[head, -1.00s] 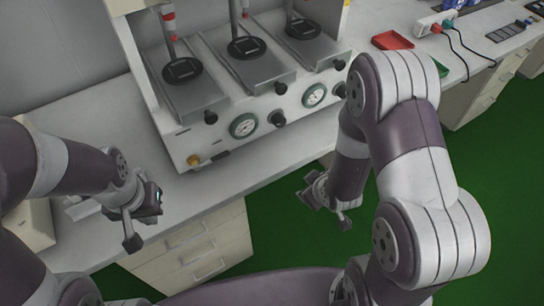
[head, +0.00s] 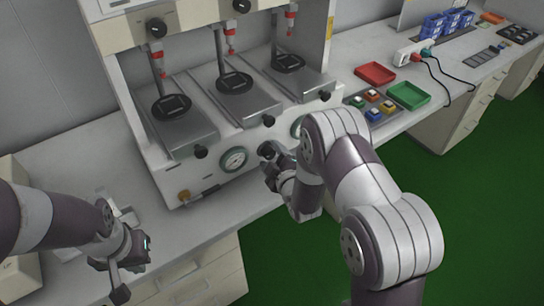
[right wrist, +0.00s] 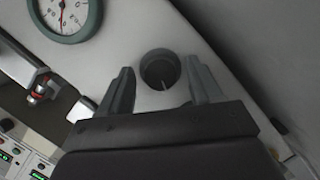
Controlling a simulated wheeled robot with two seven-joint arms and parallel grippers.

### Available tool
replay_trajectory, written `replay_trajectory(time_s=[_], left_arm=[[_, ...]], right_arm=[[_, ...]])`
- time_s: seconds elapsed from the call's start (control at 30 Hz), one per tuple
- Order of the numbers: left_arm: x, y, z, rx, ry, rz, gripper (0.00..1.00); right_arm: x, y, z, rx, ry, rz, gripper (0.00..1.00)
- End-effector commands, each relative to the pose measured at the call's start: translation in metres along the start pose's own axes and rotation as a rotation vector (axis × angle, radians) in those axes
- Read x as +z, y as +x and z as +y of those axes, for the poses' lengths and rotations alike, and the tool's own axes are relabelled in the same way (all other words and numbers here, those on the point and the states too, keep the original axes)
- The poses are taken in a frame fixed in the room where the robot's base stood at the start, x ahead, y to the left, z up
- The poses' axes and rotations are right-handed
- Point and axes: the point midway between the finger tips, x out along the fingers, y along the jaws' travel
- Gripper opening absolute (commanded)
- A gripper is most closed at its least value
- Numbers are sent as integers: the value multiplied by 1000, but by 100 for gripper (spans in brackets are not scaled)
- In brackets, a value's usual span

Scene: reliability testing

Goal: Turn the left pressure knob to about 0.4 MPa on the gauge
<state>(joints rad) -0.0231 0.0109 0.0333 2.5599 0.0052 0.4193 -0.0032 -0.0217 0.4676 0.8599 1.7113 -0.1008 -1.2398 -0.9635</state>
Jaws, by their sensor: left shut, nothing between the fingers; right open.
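The left pressure knob (head: 265,149) is a dark round knob on the machine's front panel, right of the left gauge (head: 234,159). In the right wrist view, the knob (right wrist: 160,70) has a light pointer line and lies between my open right fingers (right wrist: 160,80); I cannot tell whether they touch it. The white, dark-rimmed gauge (right wrist: 68,14) is partly cut off there, with a red needle pointing roughly downward; its reading is too small to tell. In the head view my right gripper (head: 272,170) is at the panel. My left gripper (head: 120,285) is shut and empty at lower left.
A second gauge (head: 297,127) is partly hidden behind my right arm. Red (head: 375,73) and green (head: 408,95) trays and a power strip (head: 414,50) lie right on the bench.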

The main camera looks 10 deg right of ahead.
Motion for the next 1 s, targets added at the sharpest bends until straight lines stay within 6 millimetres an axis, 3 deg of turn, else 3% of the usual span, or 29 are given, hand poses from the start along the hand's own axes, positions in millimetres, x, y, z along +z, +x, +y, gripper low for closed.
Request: replay_trajectory(time_s=[0.3, 0.47, 0.77, 1.0], left_arm=[[0, 0, 0, 0, 0, 0, 0], [0, 0, 0, 0, 0, 0, 0], [0, -1, 0, 0, 0, 0, 0], [0, -3, 0, 0, 0, 0, 0]], right_arm=[[0, 4, 0, 0, 0, 0, 61], [0, 4, 0, 0, 0, 0, 9], [0, 4, 0, -9, 23, 0, 9], [0, 3, 1, -47, 137, 6, 9]])
